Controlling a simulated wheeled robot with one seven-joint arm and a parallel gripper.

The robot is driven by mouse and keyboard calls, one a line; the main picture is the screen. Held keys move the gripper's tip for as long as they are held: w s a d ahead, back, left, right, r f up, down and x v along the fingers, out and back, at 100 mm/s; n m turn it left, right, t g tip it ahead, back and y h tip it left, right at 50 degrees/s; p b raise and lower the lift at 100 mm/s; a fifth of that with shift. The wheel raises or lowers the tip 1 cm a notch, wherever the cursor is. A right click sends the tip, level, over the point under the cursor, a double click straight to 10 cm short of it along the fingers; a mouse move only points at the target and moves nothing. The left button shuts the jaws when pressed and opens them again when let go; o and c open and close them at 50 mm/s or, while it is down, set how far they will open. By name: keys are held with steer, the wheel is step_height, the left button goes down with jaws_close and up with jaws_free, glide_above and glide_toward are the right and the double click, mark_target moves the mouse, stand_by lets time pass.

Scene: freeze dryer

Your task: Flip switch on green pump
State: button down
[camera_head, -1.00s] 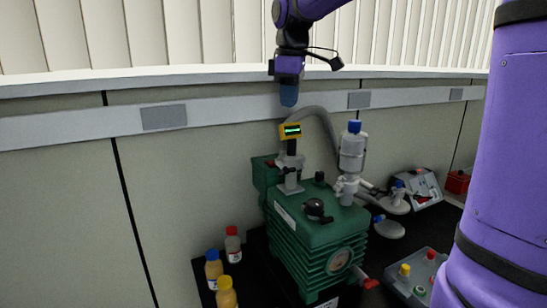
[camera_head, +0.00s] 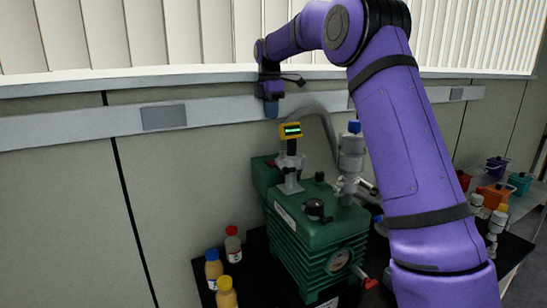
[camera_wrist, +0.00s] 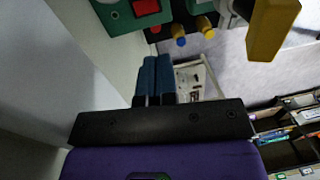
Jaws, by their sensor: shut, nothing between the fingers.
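The green pump (camera_head: 318,228) stands on the black bench top in the head view. A small red part, which looks like its switch, (camera_head: 271,163) is on the green box at the pump's back left. In the wrist view, a red switch-like part (camera_wrist: 146,7) shows on a green face (camera_wrist: 118,16) at the top edge. My gripper (camera_head: 271,110) is above that box, near the wall rail, pointing down and apart from the pump. Its blue fingers (camera_wrist: 157,68) are together and empty in the wrist view. I cannot tell the switch's position.
A yellow gauge (camera_head: 290,130) and a grey hose (camera_head: 326,122) rise from the pump close to my gripper. Several capped bottles (camera_head: 213,268) stand left of the pump. The wall rail (camera_head: 60,132) runs behind. My arm hides part of the bench at right.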

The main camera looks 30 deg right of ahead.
mark_target(272, 162)
steer(key=shift+w+d+f, duration=0.2)
steer(key=shift+w+f, duration=0.15)
steer(key=shift+w, duration=0.1)
steer(key=shift+f, duration=0.1)
steer(key=f, duration=0.4)
steer(key=s+f, duration=0.1)
steer(key=f, duration=0.8)
steer(key=shift+s+f, duration=0.35)
steer(key=shift+f, duration=0.1)
steer(key=shift+s+f, duration=0.1)
steer(key=shift+w+r, duration=0.3)
steer(key=shift+w, duration=0.5)
